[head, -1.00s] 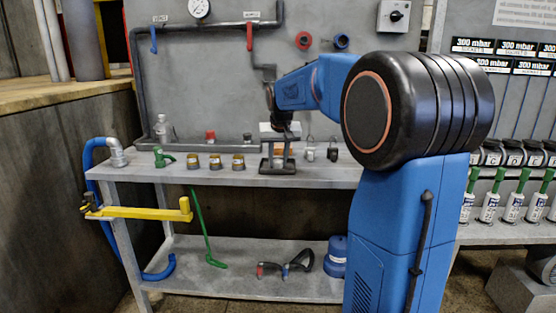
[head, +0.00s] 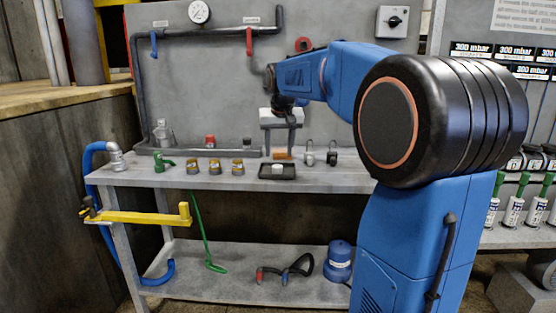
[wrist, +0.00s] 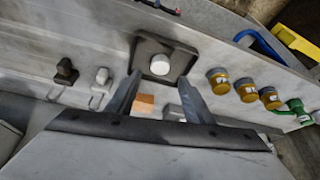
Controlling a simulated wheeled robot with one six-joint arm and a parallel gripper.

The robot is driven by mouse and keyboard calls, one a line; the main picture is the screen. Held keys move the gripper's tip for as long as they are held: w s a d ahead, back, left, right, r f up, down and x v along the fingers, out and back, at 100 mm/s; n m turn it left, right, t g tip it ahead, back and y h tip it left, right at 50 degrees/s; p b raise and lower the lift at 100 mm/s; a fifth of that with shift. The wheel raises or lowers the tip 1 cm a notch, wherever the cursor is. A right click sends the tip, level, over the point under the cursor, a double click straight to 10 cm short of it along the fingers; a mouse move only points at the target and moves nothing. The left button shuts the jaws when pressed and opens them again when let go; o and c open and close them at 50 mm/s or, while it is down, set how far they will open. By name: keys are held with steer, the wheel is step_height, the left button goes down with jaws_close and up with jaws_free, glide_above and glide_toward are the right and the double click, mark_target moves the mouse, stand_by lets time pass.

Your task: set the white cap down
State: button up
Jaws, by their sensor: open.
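The white cap (head: 277,169) sits in a small dark tray (head: 262,172) on the bench. In the wrist view the cap (wrist: 160,64) shows as a white disc inside the dark square tray (wrist: 146,45). My gripper (head: 282,145) is above the bench near the tray, apart from the cap. In the wrist view its two fingers (wrist: 159,82) are spread and nothing is between them. The cap shows just beyond the fingertips.
An orange block (head: 282,154) stands behind the tray. Three brass-coloured fittings (head: 214,167) and a green valve (head: 162,161) stand to the left. A grey item (head: 310,157) and a black item (head: 332,156) are to the right. A pipe (head: 200,152) runs behind.

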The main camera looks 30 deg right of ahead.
steer(key=d+v, duration=0.1)
steer(key=v, duration=0.4)
steer(key=s+a+f+n, duration=0.1)
steer(key=s+a+f, duration=0.25)
steer(key=s, duration=0.25)
steer(key=s+a+f+n+y, duration=0.1)
steer(key=s+a+f, duration=0.2)
steer(key=s+a, duration=0.3)
steer(key=s+a+f+n, duration=0.1)
steer(key=s+a+f, duration=0.2)
steer(key=s, duration=0.4)
steer(key=s+a+f, duration=0.2)
steer(key=s+f, duration=0.5)
steer(key=s+a+f+n, duration=0.1)
steer(key=s+a+f, duration=0.1)
steer(key=s+f, duration=0.6)
steer(key=shift+s+a+n+y, duration=0.25)
steer(key=shift+a+n+y, duration=0.05)
steer(key=shift+a+y, duration=0.1)
steer(key=shift+r, duration=0.1)
